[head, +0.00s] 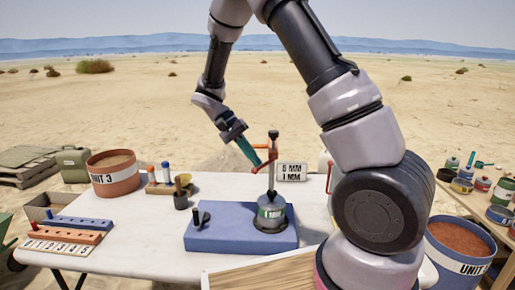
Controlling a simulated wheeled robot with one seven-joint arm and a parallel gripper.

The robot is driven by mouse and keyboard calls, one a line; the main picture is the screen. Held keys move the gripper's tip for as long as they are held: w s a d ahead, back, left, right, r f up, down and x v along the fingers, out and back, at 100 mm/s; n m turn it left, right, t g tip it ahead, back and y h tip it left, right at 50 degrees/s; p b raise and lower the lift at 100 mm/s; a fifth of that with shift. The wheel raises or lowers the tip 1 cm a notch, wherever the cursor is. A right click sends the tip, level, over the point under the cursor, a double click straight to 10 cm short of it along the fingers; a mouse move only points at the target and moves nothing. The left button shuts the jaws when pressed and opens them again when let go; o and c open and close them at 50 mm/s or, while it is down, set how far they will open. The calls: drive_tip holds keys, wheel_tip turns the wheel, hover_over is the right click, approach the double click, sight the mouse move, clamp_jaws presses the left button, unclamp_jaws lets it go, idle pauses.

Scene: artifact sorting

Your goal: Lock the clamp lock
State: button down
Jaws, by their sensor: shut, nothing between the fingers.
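The clamp lock (272,160) stands upright on the right part of a blue base block (225,232). It has a dark knob on top and orange-red lever parts near its upper end. My gripper (256,161), with teal fingers, comes down from the upper left and is shut and empty. Its tips are at the orange-red lever parts in the picture. I cannot tell whether they touch. A small dark handle (203,217) stands on the left part of the block.
The white table (140,262) also holds a UNIT 3 bucket (113,178), a small sign (292,172), a dark cup (181,200) and colored racks at left. A wooden-topped box (265,275) is at the front.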

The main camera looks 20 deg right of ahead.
drive_tip(key=f+g+h, duration=0.1)
drive_tip(key=h, duration=0.1)
drive_tip(key=shift+f+h, duration=0.35)
drive_tip(key=shift+h, duration=0.05)
drive_tip(key=h, duration=0.1)
drive_tip(key=d+f+g+h, duration=0.1)
drive_tip(key=h, duration=0.1)
drive_tip(key=shift+s+f+m, duration=0.1)
drive_tip(key=shift+f+m, duration=0.2)
drive_tip(key=shift+m, duration=0.1)
drive_tip(key=shift+r, duration=0.15)
drive_tip(key=shift+a+r, duration=0.1)
drive_tip(key=shift+r, duration=0.6)
drive_tip(key=v, duration=1)
drive_tip(key=shift+w+a, duration=0.25)
drive_tip(key=shift+a, duration=0.1)
